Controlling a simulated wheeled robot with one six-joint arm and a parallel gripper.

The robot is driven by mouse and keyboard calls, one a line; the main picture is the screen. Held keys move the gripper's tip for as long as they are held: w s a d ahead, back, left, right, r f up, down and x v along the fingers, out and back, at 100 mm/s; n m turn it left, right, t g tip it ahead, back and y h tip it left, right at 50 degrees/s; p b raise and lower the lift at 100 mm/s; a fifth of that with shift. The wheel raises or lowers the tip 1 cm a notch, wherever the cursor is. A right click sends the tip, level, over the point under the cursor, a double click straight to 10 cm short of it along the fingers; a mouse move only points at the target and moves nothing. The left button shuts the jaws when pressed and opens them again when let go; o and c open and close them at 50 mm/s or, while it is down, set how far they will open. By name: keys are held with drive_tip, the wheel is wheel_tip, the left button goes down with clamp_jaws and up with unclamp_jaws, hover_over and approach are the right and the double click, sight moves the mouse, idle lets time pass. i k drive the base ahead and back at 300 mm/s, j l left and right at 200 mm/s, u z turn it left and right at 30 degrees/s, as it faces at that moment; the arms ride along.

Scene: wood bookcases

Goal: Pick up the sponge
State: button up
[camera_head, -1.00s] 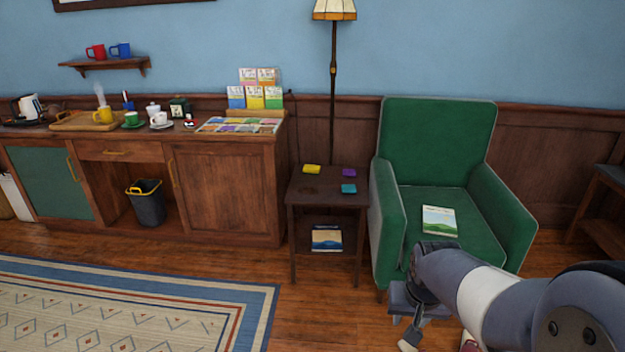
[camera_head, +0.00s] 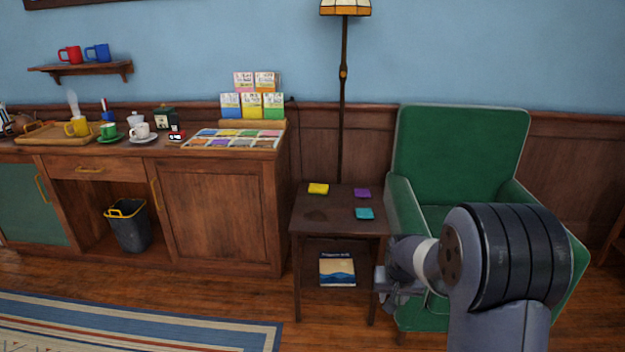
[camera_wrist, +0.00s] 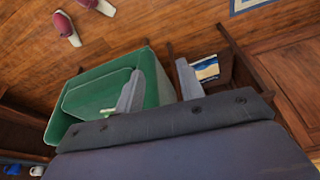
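Three small flat pads lie on the dark wood side table (camera_head: 300,222): a yellow one (camera_head: 318,188), a purple one (camera_head: 362,193) and a teal one (camera_head: 364,213). They look like sponges, but I cannot be sure at this size. My gripper (camera_wrist: 160,84) is open and empty in the wrist view, its two grey fingers apart. In the head view it is low at the table's right side, mostly hidden by my arm, and apart from the pads. The wrist view does not show the pads.
A green armchair (camera_head: 462,150) stands close to the table's right. A floor lamp (camera_head: 343,75) stands behind. A wood cabinet (camera_head: 215,210) is at left. Slippers (camera_wrist: 66,28) lie on the floor.

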sight(314, 189)
drive_tip(key=i+j, duration=0.25)
drive_tip(key=i, duration=0.25)
drive_tip(key=i+j, duration=0.2)
drive_tip(key=i, duration=0.25)
drive_tip(key=i+j, duration=0.25)
drive_tip(key=i, duration=0.25)
drive_tip(key=i+j, duration=0.2)
drive_tip(key=i, duration=0.25)
drive_tip(key=i+j, duration=0.25)
drive_tip(key=i, duration=0.25)
